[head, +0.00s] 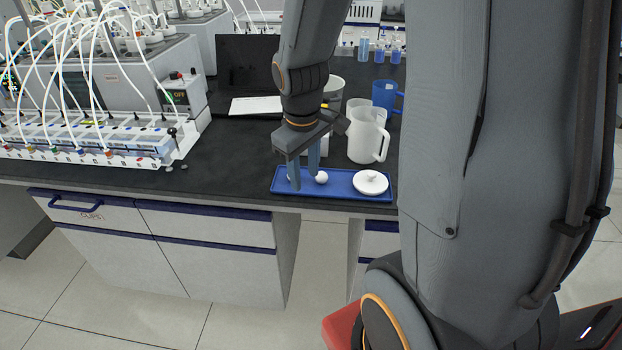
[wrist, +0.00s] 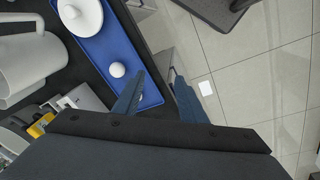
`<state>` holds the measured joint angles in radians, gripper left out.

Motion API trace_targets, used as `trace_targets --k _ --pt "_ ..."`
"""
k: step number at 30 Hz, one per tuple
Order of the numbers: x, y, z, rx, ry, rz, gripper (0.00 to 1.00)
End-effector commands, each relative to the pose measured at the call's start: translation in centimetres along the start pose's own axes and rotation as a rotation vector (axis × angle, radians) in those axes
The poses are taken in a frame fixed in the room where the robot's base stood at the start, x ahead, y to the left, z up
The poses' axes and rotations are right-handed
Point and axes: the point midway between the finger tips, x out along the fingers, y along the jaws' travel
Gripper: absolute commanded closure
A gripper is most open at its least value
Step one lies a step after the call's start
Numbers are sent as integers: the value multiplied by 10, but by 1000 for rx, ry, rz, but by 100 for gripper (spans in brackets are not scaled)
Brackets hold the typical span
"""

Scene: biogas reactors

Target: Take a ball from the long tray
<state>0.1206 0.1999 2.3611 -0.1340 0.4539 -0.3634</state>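The long blue tray (head: 345,195) lies at the front edge of the dark bench; it also shows in the wrist view (wrist: 110,42). A white ball (head: 321,177) sits in it, seen too in the wrist view (wrist: 117,69). A round white lid with a knob (head: 370,183) lies at the tray's right end. My gripper (head: 304,178) points down at the tray's left part, left of the ball. In the wrist view its fingers (wrist: 158,75) are apart with no ball between them. A pale spot beside the front finger is partly hidden; I cannot tell what it is.
A white jug (head: 366,136) and a blue jug (head: 386,95) stand behind the tray. A dark laptop (head: 247,62) and white papers (head: 256,105) lie farther back. The bench left of the tray is mostly clear.

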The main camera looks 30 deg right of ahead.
Motion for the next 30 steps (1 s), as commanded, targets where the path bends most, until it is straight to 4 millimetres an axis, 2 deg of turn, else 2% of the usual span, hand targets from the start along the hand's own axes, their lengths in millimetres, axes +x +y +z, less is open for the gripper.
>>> trace_targets --k 1,3,6,9,22,30 --pt "6 22 -8 -69 -8 15 62" --pt "12 47 -17 -169 -17 34 62" --pt "19 72 -26 -275 -28 53 62" --pt "25 85 -29 -332 -36 63 62" --pt "58 90 -30 -346 -38 63 62" --pt "89 94 -30 -344 -38 63 62"
